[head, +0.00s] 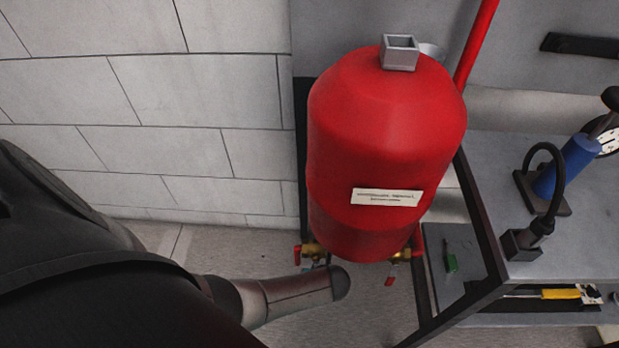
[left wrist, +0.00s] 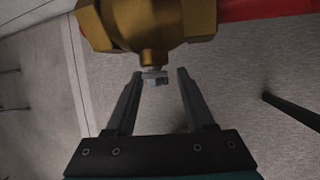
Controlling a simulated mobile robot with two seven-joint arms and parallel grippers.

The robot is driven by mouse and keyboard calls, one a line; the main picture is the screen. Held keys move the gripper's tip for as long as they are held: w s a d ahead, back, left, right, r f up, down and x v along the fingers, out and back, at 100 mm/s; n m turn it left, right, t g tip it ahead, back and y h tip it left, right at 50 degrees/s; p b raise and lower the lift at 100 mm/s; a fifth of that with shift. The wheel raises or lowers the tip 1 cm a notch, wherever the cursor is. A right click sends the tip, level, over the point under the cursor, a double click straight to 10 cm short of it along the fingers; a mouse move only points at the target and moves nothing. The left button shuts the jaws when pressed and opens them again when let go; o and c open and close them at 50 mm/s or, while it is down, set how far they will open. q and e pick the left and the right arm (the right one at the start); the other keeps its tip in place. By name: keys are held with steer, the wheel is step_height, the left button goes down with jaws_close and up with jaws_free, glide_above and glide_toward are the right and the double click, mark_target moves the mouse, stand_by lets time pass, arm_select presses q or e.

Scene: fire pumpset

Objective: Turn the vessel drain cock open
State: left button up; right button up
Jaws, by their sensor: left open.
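The red vessel (head: 385,130) stands upright in the middle of the head view. Under its lower left is a brass fitting (head: 312,249) with a red handle, and another brass fitting (head: 402,256) is at its lower right. In the left wrist view, a large brass valve body (left wrist: 150,22) fills the top, with a small grey tab (left wrist: 154,75) on a brass stem below it, which looks like the drain cock. My left gripper (left wrist: 161,74) is open, with the tab between its fingertips and a gap visible at the right finger. My left gripper's fingers cannot be made out in the head view.
A red pipe (left wrist: 265,9) runs right from the valve body. A dark-framed bench (head: 490,225) with a blue cylinder (head: 568,165) stands at the right. A block wall (head: 150,95) is behind on the left. Open floor lies below the vessel.

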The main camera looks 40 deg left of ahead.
arm_select(q)
steer(key=s+d+p, duration=0.1)
steer(key=s+d, duration=0.4)
steer(key=d, duration=0.5)
steer(key=shift+s+d, duration=0.3)
arm_select(e)
steer(key=shift+s+d+f, duration=0.1)
steer(key=shift+s+f, duration=0.25)
steer(key=shift+f, duration=0.3)
steer(key=shift+s+f, duration=0.35)
steer(key=shift+f, duration=0.25)
